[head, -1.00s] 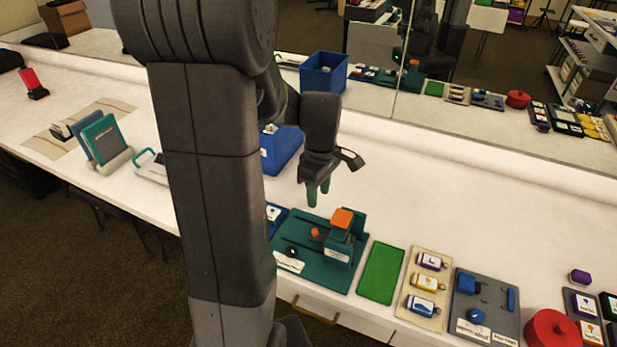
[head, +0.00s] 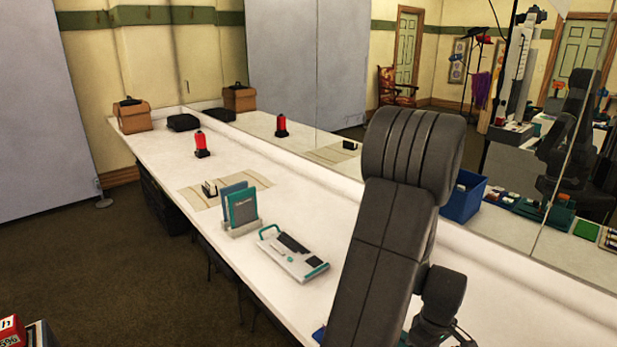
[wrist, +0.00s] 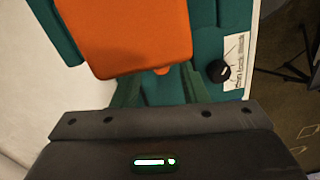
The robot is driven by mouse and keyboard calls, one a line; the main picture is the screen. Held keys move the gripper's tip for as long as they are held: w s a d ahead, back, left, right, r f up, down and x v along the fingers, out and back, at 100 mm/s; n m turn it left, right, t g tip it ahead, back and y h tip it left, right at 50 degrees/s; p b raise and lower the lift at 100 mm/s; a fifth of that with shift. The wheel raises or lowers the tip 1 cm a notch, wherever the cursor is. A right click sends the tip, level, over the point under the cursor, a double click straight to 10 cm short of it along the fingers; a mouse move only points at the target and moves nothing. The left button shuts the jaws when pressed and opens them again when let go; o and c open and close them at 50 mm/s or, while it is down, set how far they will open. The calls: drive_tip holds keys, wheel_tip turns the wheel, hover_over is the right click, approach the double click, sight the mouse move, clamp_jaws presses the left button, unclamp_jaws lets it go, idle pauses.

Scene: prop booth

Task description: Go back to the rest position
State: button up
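My gripper (wrist: 161,84) shows in the wrist view, with two green fingers standing apart and nothing visible clasped between them. An orange block (wrist: 140,38) fills the upper middle of that view, beyond the fingers. It is by a teal fixture (wrist: 206,60) with a black knob (wrist: 218,71) and a white label. I cannot tell whether the fingers touch anything. In the head view my arm comes down at the right, and its fingers are out of sight below the frame.
The long white counter (head: 330,215) runs along a mirror. On it stand a teal and blue upright pair (head: 242,207), a white and teal device (head: 293,256), a red lamp-like object (head: 201,145), a black case (head: 183,122) and a brown bag (head: 132,115).

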drive_tip(key=shift+f, duration=1.25)
drive_tip(key=shift+w+a, duration=0.1)
drive_tip(key=shift+w, duration=0.05)
